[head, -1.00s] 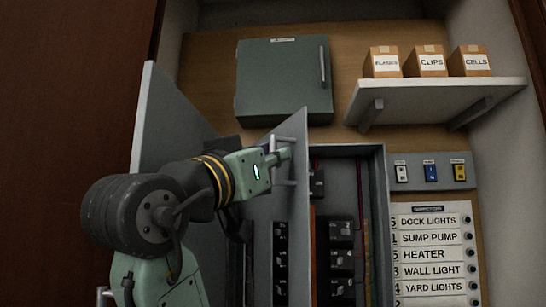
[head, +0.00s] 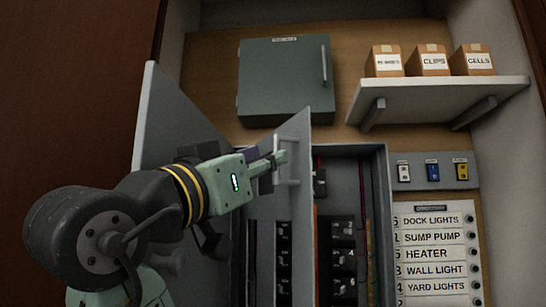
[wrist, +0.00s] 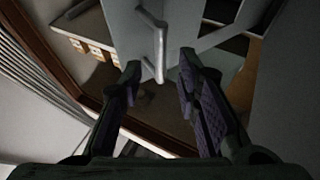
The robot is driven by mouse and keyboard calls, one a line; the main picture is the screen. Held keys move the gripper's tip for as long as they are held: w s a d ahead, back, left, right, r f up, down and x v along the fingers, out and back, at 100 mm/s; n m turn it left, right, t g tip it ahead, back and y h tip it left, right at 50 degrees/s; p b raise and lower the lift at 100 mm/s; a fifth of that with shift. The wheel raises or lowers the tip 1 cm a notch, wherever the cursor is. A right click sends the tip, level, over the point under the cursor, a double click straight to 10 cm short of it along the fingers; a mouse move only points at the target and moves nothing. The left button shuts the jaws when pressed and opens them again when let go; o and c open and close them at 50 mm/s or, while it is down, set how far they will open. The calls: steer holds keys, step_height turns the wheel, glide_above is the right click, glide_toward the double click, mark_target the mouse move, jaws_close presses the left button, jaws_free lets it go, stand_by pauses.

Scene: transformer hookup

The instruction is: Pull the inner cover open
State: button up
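The inner cover (head: 298,215) is a grey panel standing swung out from the breaker box, with breakers visible on both sides of its edge. Its bar handle (head: 288,182) is on the upper part of its face. My gripper (head: 277,160) is at the handle, coming from the left. In the wrist view, the cover (wrist: 181,22) is ahead and the handle (wrist: 155,35) runs down to between my fingertips (wrist: 160,72). The two fingers are spread apart with gaps showing beside the handle. My gripper hides part of the handle in the head view.
The grey outer door (head: 165,120) stands open at left, close behind my arm. A green box (head: 285,80) hangs above. A shelf (head: 440,97) with labelled cartons is at upper right. Switches (head: 433,172) and a label board (head: 432,250) sit right of the breaker box.

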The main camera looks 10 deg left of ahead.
steer(key=v, duration=0.3)
steer(key=shift+s+f, duration=0.1)
steer(key=shift+s, duration=0.2)
steer(key=shift+c, duration=0.5)
